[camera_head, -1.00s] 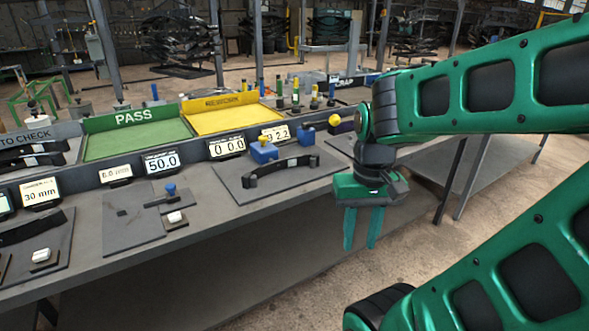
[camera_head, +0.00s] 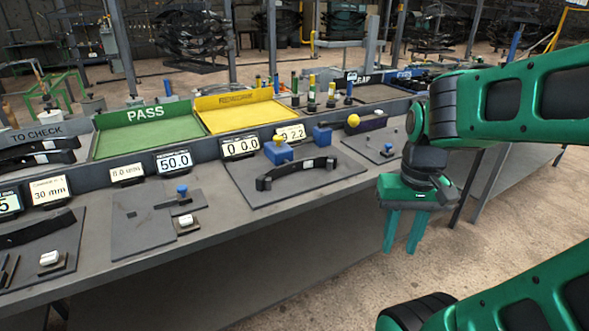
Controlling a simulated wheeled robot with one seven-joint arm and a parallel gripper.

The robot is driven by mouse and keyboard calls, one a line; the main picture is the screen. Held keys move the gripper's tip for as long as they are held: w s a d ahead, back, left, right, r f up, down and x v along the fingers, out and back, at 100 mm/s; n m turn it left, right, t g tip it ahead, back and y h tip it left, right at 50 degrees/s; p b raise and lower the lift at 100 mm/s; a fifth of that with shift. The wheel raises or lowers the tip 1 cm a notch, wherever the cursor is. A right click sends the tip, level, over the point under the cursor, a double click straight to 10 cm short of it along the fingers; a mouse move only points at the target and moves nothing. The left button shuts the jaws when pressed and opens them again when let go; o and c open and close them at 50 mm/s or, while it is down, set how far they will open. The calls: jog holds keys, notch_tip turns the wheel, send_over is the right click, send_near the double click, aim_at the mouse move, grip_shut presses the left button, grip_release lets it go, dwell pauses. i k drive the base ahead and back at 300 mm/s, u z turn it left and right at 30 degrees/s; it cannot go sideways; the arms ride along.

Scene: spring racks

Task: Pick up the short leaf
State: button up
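Two more dark leaves (camera_head: 38,158) lie in the TO CHECK tray at the left; another dark strip (camera_head: 38,228) lies at the left front. I cannot tell for sure which of these is the short leaf. My green gripper (camera_head: 401,243) points down in front of the bench's front edge, to the right of the middle leaf and apart from it. Its two fingers are spread with nothing between them.
A green PASS tray (camera_head: 140,138) and a yellow tray (camera_head: 246,115) stand behind a row of number displays. Blue blocks (camera_head: 278,151) stand behind the middle leaf. The bench (camera_head: 155,262) has a clear front strip. Floor (camera_head: 330,290) is open in front of it.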

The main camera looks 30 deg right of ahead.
aim_at(315, 163)
jog(key=i, duration=0.95)
jog(key=u, duration=0.05)
